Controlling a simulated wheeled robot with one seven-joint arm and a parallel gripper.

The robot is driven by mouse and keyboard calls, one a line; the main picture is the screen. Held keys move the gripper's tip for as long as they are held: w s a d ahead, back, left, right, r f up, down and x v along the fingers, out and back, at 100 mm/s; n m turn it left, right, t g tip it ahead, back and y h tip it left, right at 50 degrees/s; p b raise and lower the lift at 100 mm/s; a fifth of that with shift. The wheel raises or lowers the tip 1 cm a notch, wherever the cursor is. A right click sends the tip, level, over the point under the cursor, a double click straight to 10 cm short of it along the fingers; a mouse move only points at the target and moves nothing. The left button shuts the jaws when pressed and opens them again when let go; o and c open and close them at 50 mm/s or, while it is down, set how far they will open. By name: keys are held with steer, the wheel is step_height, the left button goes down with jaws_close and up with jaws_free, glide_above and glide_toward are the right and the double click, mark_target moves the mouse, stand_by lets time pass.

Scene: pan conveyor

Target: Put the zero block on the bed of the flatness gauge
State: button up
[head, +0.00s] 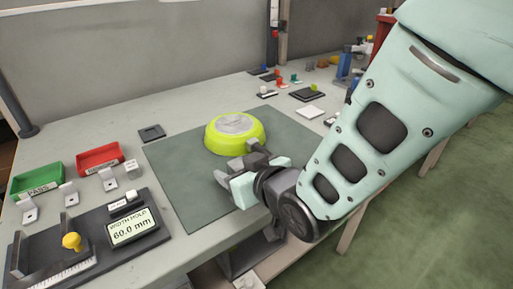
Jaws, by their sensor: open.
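My gripper (237,163) is open at the front edge of the green-grey mat, close to an upturned lime-yellow pan (234,133). I see nothing held between its fingers, though the wrist hides part of that area. A dark gauge (133,228) at the lower left has a yellow knob, a ruler scale and a display reading "WIDTH HOLD 60.0 mm". I cannot pick out a flatness gauge for sure. No block is clearly marked as the zero block; a small pale flat piece (310,112) lies at the mat's far right corner.
The mat (185,185) covers the bench middle. A green PASS tray (37,181), a red tray (99,158) and small metal brackets (70,195) stand at left. Several small items crowd the back right.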

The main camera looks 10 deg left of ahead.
jaws_close()
steer(key=shift+r, duration=0.2)
